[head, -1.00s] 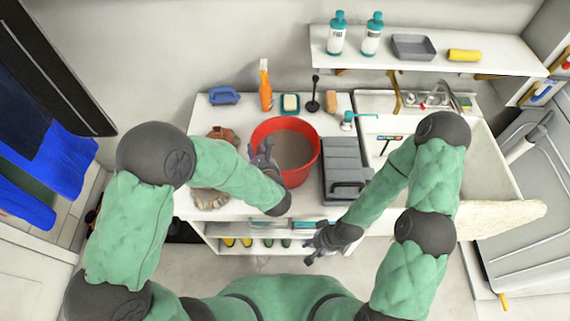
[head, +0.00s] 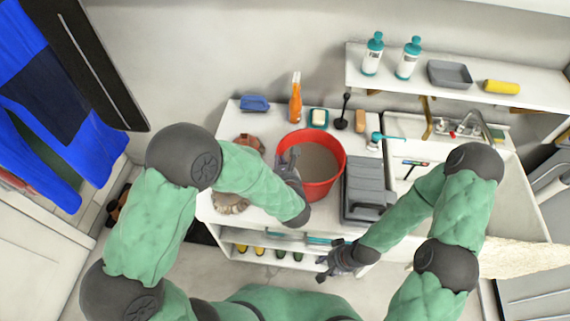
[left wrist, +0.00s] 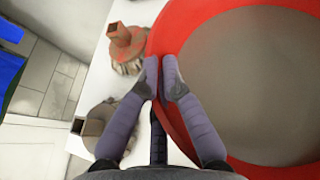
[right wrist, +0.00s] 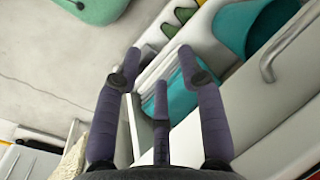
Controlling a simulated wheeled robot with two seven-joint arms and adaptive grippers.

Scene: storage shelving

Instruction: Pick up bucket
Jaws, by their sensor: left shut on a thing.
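The red bucket (head: 334,181) stands upright on the white counter in the head view. Its inside looks grey-brown. In the left wrist view the bucket's red rim (left wrist: 186,38) fills the middle and right. My left gripper (head: 292,165) is at the bucket's left side. In the left wrist view my left gripper (left wrist: 162,78) has its two fingers closed on the rim. My right gripper (head: 328,268) is in front of the counter, low and away from the bucket. In the right wrist view my right gripper (right wrist: 160,62) has its fingers apart with nothing between them.
A grey case (head: 366,189) stands just right of the bucket. Brushes (head: 232,203) lie to its left. Behind it are an orange spray bottle (head: 296,100), a soap dish (head: 318,117) and a black plunger-like tool (head: 341,122). A wall shelf (head: 520,100) hangs at upper right.

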